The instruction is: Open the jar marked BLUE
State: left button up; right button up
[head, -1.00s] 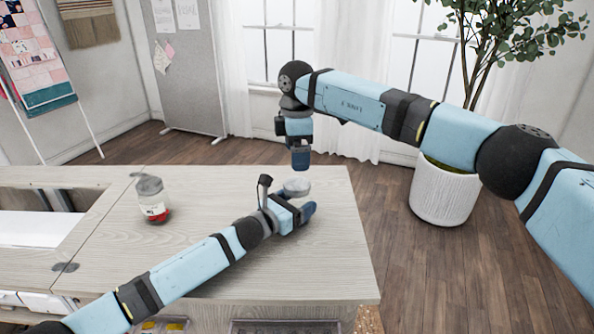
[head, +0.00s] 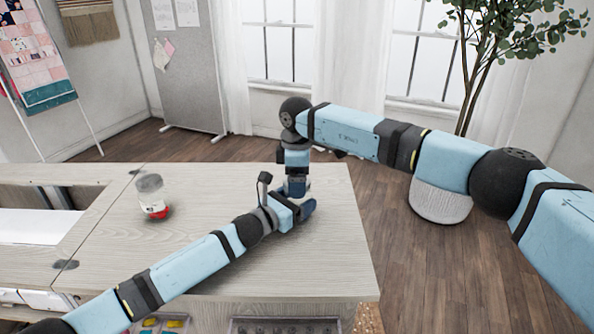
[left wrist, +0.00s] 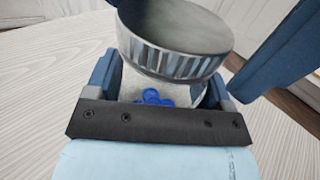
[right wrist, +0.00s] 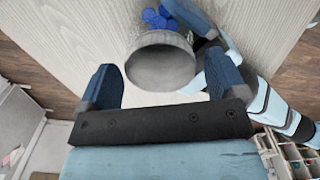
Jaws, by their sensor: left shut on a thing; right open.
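A clear jar with a grey, ridged-edge lid (left wrist: 175,42) and blue pieces (left wrist: 153,98) inside stands at the right part of the table, mostly hidden behind my grippers in the head view. No label on it is readable. My left gripper (head: 301,208) is shut on the jar's body from the side. My right gripper (head: 296,190) points down over the jar. In the right wrist view its open fingers (right wrist: 162,82) are on either side of the lid (right wrist: 160,68), with a visible gap at the left finger. The lid sits on the jar.
A second jar (head: 153,197) with a grey lid and red contents stands on the table (head: 215,190) to the left. The tabletop between the jars is mostly clear. A recess (head: 40,222) lies at the left, and a white planter (head: 440,205) stands on the floor at right.

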jog(key=c, duration=1)
jog(key=shift+o, duration=0.2)
